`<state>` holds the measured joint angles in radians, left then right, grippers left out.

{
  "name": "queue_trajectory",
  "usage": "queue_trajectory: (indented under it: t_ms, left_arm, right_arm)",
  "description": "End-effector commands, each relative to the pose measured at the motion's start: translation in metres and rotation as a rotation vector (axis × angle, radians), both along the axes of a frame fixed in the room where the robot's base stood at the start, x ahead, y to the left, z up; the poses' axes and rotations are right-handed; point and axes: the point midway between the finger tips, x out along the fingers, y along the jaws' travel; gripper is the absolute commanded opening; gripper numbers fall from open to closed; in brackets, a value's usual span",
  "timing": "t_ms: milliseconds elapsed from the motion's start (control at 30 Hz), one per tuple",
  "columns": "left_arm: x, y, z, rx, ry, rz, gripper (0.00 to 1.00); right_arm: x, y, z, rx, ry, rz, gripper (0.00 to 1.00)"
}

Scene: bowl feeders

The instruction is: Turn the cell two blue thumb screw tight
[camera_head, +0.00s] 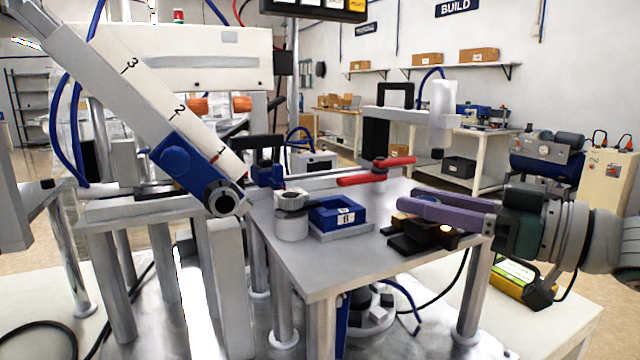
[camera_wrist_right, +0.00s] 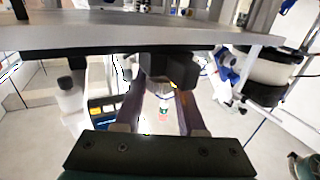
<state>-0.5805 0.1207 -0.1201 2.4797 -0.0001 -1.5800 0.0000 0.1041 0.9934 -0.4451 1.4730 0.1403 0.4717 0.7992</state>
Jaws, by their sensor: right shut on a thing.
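My right gripper (camera_head: 440,212) comes in from the right with purple fingers, low over the right part of the grey plate (camera_head: 310,268). It is shut on a dark block (camera_head: 412,242) at the plate's edge; a small orange glow shows there. In the right wrist view the fingers (camera_wrist_right: 164,92) close in on the dark block (camera_wrist_right: 168,66), just under the plate's edge. No blue thumb screw can be picked out for certain. A blue part with a round knob (camera_head: 180,157) sits on the slanted numbered beam. The fingers hide part of the block. My left gripper is not in view.
A blue labelled block (camera_head: 338,214) and a white knob on a round post (camera_head: 291,222) stand on the plate. A red handle (camera_head: 376,172) lies behind them. The slanted beam (camera_head: 130,85) crosses the left. A yellow device (camera_head: 522,285) lies below right.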

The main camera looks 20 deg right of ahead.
Motion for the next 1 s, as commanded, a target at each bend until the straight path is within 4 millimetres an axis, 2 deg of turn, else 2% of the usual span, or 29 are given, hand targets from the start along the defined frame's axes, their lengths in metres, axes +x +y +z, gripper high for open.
queue_trajectory:
  t_ms: [33,100,400,700,1000]
  left_arm:
    - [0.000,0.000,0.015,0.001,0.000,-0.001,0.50]
    - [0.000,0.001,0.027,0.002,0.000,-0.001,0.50]
    - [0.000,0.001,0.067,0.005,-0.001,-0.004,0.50]
    - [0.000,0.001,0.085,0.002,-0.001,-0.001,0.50]
    - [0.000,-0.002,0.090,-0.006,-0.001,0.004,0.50]
  right_arm:
    - [-0.001,0.001,0.007,0.008,0.004,-0.027,0.00]
    - [-0.001,0.001,0.008,0.010,0.004,-0.076,0.00]
    - [-0.001,0.001,0.007,0.014,0.004,-0.316,0.00]
    - [0.000,0.001,0.003,0.010,0.001,-0.504,0.00]
    - [0.000,0.000,0.001,0.003,-0.001,-0.587,0.00]
